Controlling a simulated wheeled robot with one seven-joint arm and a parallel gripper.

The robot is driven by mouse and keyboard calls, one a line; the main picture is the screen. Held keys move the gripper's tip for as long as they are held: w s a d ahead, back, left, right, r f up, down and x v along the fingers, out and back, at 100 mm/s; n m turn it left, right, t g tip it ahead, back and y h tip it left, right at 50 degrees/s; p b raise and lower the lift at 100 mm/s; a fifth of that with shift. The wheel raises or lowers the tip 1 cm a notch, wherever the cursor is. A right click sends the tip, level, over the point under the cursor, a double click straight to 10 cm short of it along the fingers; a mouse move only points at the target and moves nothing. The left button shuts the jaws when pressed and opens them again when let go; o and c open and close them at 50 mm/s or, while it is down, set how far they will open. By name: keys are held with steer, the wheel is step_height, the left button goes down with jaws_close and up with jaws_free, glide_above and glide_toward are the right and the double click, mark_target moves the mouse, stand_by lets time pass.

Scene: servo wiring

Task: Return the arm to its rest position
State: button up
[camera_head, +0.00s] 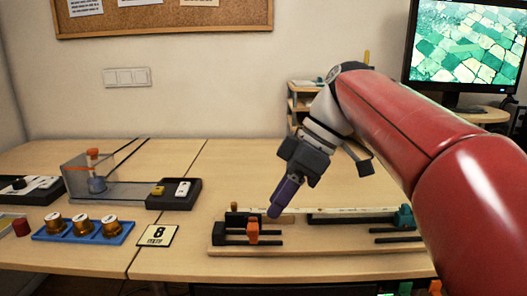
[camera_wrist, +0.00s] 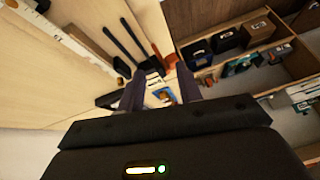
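My gripper (camera_head: 276,208), with dark purple fingers, hangs from my red arm over the wooden wiring board and points down and to the left. In the wrist view my gripper (camera_wrist: 159,92) shows its two fingers apart, with a gap between them. A small white and blue thing shows through that gap; I see nothing clearly gripped. The wooden board (camera_head: 300,247) lies on the table with black rails. An orange block (camera_head: 253,231) stands at its left and a teal block (camera_head: 404,216) at its right. The fingertips hide part of the board's back edge.
A monitor (camera_head: 465,45) stands back right. A wooden shelf with compartments (camera_wrist: 235,75) shows in the wrist view. The table's back middle is clear.

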steer(key=s+d+f+m+t+h, duration=0.3)
steer(key=s+d+f+m, duration=0.3)
steer(key=f, duration=0.4)
steer(key=s+d+f+m+t+h, duration=0.3)
steer(key=s+d+f+m, duration=0.3)
steer(key=s+f+m, duration=0.2)
steer(key=shift+d+f+m, duration=0.35)
steer(key=shift+f+m, duration=0.55)
steer(key=shift+m, duration=0.2)
steer(key=shift+d, duration=0.1)
